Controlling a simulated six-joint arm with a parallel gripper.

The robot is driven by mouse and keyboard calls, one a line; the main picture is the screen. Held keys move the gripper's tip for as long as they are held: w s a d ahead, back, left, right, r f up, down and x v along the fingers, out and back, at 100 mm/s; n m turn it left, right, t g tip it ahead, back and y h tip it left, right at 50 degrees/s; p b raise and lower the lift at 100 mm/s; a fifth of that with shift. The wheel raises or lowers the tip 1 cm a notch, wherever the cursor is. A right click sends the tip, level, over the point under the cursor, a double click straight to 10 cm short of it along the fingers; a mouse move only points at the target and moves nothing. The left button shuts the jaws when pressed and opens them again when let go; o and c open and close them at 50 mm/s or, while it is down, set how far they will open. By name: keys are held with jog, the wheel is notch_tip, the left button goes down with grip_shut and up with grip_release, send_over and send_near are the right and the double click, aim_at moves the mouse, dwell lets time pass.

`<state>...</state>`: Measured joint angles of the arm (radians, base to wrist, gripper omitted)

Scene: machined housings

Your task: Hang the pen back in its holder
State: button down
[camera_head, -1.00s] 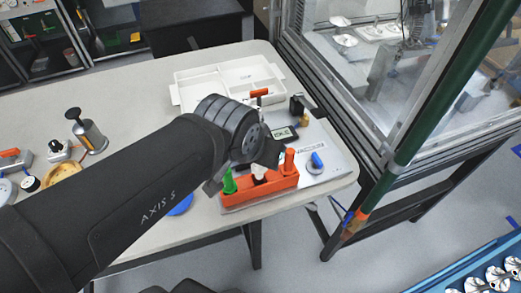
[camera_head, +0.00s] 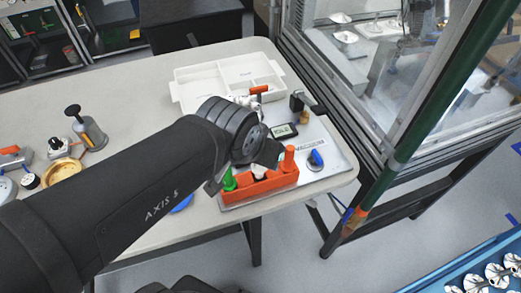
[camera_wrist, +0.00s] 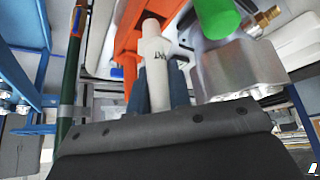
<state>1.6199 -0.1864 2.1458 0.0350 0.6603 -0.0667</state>
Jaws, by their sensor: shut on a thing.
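A white pen-like shaft with dark lettering (camera_wrist: 154,62) stands between the blue-grey fingers of my gripper (camera_wrist: 156,92) in the wrist view. My gripper is shut on this white pen. The orange-red holder (camera_head: 268,186) lies at the front edge of the grey panel in the head view, and its orange frame (camera_wrist: 128,42) is right beside the pen in the wrist view. In the head view my gripper (camera_head: 243,174) is over the holder, and my wrist hides most of the pen. Whether the pen is seated in the holder cannot be told.
A green handle (camera_head: 229,180) and an orange handle (camera_head: 288,159) stand at the holder's ends. A blue knob (camera_head: 316,159) is to the right. A white tray (camera_head: 188,91) lies behind, and a glass enclosure with a green post (camera_head: 440,95) stands at the right.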

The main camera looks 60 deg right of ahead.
jog(key=shift+f, duration=0.85)
dwell(0.9)
jog(key=c, duration=0.8)
grip_release()
jog(key=shift+o, duration=0.2)
jog(key=shift+r, duration=4.05)
jog(key=shift+f, duration=0.1)
jog(key=shift+f, duration=3.7)
jog(key=shift+r, duration=0.1)
